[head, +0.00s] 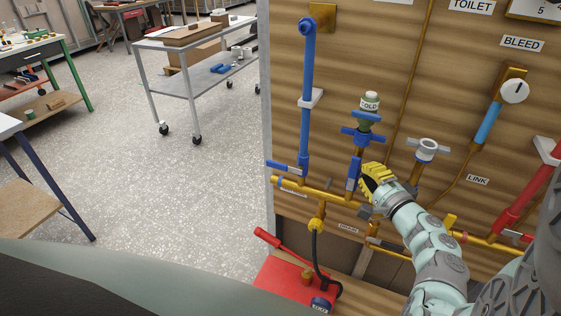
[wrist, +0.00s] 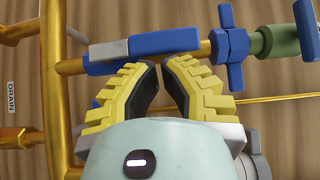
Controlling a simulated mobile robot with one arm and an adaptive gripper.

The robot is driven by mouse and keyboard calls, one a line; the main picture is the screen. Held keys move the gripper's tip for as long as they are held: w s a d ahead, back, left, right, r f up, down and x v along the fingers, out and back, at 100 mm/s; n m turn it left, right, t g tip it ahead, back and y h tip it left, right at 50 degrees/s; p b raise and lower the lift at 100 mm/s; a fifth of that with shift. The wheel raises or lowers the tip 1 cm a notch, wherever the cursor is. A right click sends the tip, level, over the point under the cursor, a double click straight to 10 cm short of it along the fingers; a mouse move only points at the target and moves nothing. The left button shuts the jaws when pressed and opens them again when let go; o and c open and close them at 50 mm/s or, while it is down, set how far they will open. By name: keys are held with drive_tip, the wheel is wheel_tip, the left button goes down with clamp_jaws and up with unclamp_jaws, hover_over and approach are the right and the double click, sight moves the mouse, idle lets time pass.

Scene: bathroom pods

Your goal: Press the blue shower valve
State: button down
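Several blue handles are on the pipe panel, and I cannot read a shower label on any of them. A blue lever with a grey end (wrist: 165,42) lies along the brass pipe just beyond my fingertips in the wrist view; it is upright beside my gripper in the head view (head: 353,171). A blue cross handle (head: 362,136) is just above, also seen in the wrist view (wrist: 230,47). Another blue lever (head: 285,168) is further left. My gripper (head: 368,178) has its yellow ribbed fingers drawn close together at the tips, with nothing between them. I cannot tell whether they touch the lever.
A tall blue pipe (head: 308,85) is left of my gripper, and a white-handled valve (head: 427,149) is right of it. Brass pipes run across the panel. A red box (head: 290,288) stands below. A grey trolley (head: 200,60) stands on the open floor at left.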

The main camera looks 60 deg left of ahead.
drive_tip(key=shift+s+a+r, duration=0.15)
drive_tip(key=shift+a, duration=0.05)
